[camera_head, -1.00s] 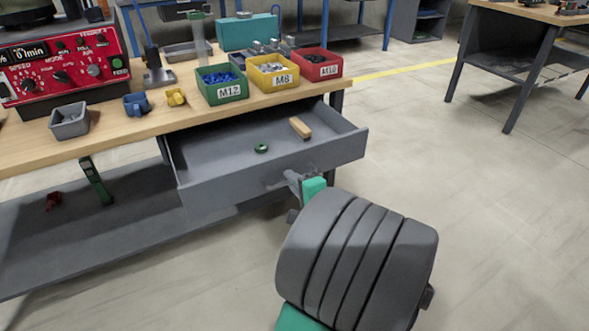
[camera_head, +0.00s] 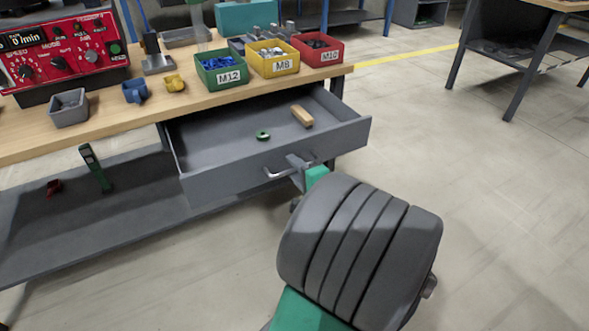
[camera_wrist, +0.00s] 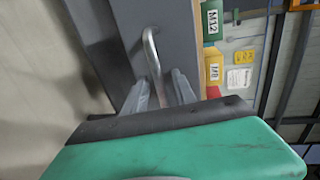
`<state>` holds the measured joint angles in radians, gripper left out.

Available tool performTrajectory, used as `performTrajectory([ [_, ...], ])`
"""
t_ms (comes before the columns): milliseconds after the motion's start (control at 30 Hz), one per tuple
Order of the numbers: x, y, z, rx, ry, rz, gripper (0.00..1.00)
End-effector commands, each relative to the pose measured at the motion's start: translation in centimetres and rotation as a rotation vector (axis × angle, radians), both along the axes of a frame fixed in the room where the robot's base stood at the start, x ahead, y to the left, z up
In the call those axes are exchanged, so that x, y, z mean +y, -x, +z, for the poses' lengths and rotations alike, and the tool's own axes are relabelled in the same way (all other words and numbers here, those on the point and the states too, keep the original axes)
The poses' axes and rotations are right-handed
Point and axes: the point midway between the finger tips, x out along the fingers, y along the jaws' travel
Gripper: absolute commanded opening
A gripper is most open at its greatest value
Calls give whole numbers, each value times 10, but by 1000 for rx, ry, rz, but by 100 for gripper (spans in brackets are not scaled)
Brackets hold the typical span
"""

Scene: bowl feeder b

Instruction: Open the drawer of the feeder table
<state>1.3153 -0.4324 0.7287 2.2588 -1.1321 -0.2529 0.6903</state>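The drawer (camera_head: 215,183) of the feeder table (camera_head: 115,118) is grey and stands pulled well out in the head view. A small green ring (camera_head: 263,135) and a tan block (camera_head: 302,116) lie in it. Its metal bar handle (camera_head: 277,173) is on the front face and also shows in the wrist view (camera_wrist: 150,45). My gripper (camera_head: 298,162) is at the handle. In the wrist view, its two grey fingers (camera_wrist: 162,80) are apart, one on each side of the bar, with a visible gap. Contact at the hidden lower part of the bar cannot be made out.
On the table top stand green (camera_head: 222,71), yellow (camera_head: 272,60) and red (camera_head: 318,50) bins, a red control box (camera_head: 65,52) and small parts. A lower shelf (camera_head: 110,215) runs beneath. The floor to the right is clear up to another table (camera_head: 520,70).

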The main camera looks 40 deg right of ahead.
Motion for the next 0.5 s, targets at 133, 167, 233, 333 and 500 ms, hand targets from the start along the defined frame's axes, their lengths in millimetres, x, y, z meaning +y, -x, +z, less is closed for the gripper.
performTrajectory([
  [133, 0, 5, 1, 2, 0, -3, 32],
  [167, 0, 8, 2, 2, -1, -4, 32],
  [233, 2, 18, 5, 2, -1, -6, 32],
  [333, 5, 36, 10, 1, -4, -9, 32],
  [500, 11, 62, 15, 0, -3, -8, 32],
])
